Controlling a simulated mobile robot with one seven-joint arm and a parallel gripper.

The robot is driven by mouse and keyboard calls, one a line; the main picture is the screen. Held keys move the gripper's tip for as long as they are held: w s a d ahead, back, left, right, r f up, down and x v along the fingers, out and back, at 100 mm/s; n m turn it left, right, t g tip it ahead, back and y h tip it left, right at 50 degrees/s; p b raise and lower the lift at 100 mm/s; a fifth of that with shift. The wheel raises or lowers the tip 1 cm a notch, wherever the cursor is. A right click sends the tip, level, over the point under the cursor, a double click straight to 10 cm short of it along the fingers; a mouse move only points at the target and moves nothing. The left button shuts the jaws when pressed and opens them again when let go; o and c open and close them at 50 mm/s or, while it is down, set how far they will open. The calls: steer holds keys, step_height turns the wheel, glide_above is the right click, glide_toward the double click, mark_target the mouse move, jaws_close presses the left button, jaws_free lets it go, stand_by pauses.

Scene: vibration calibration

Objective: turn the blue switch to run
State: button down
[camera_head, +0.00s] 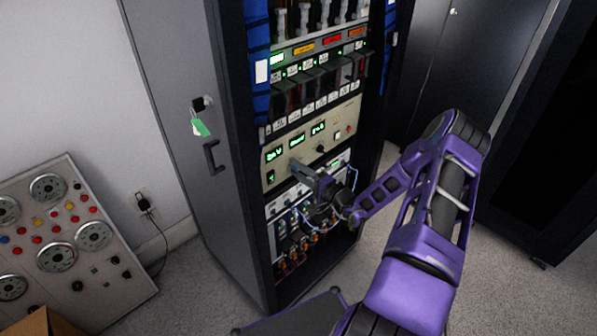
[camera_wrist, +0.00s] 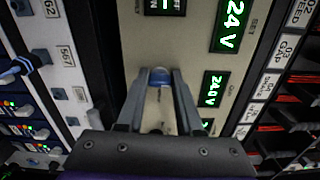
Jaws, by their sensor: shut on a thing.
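The blue switch (camera_wrist: 158,95) sits on a beige panel and shows between my fingertips in the wrist view. My gripper (camera_wrist: 160,78) is shut on it, with a finger on either side. In the head view my gripper (camera_head: 299,168) reaches the lower left of the beige panel (camera_head: 338,122). The switch is hidden behind my fingers there. Its position labels cannot be read in either view.
The panel carries green displays (camera_wrist: 232,22), one reading 24 V.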

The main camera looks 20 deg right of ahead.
steer(key=shift+n, duration=0.5)
steer(key=c, duration=0.6)
jaws_free()
steer(key=shift+o, duration=0.2)
steer(key=v, duration=1.7)
steer(key=shift+s+b, duration=0.2)
steer(key=shift+b, duration=0.1)
steer(key=shift+d, duration=0.1)
